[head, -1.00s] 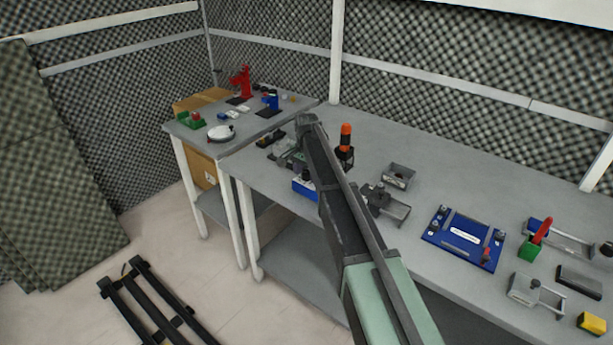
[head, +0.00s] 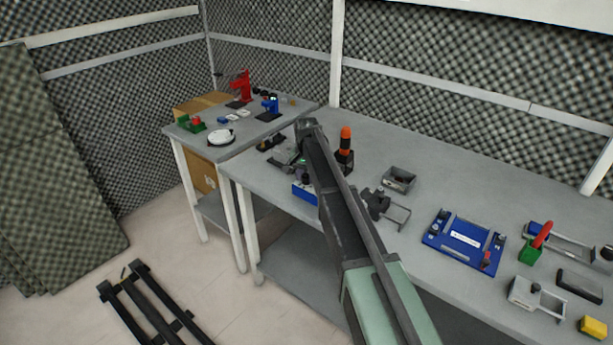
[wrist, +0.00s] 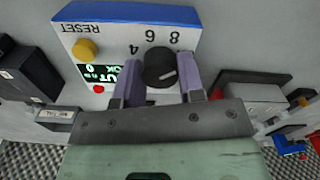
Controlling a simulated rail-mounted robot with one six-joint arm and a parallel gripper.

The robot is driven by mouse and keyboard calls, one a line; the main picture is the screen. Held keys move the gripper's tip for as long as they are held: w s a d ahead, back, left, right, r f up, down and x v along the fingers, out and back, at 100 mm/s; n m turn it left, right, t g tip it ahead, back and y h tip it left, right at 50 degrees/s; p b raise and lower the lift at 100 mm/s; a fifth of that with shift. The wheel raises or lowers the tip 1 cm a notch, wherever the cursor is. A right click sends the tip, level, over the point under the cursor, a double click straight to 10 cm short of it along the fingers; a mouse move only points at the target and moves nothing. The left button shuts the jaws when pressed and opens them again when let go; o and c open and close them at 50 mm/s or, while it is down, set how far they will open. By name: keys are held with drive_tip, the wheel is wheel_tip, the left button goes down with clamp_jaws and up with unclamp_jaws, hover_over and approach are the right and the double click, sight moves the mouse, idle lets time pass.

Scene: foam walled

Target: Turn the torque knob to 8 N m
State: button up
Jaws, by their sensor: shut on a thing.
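The torque knob (wrist: 160,67) is round and black with a pale pointer mark toward the lower right in the wrist view. It sits on a white-faced blue box (wrist: 130,12), beside upside-down numerals 4, 6 and 8. The box also shows on the long bench in the head view (head: 303,192). My gripper (wrist: 159,62) has one purple finger on each side of the knob and is shut on it. A small dark display (wrist: 98,73) with green characters is left of the knob; its reading is not clear. My arm covers much of the box in the head view.
The box has a yellow button (wrist: 84,49) by the upside-down RESET label and a red button (wrist: 98,89). An orange-topped black device (head: 346,150) stands close behind my arm. A grey open box (head: 398,178) and a blue fixture (head: 462,241) are to the right.

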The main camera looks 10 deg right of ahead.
sight(306, 176)
drive_tip(key=n, duration=0.5)
drive_tip(key=shift+n, duration=0.4)
idle(0.3)
drive_tip(key=o, duration=0.9)
drive_tip(key=shift+r, duration=0.1)
wheel_tip(306, 176, up, 10)
drive_tip(key=p, duration=1)
drive_tip(key=shift+r+p, duration=0.25)
drive_tip(key=shift+p, duration=0.15)
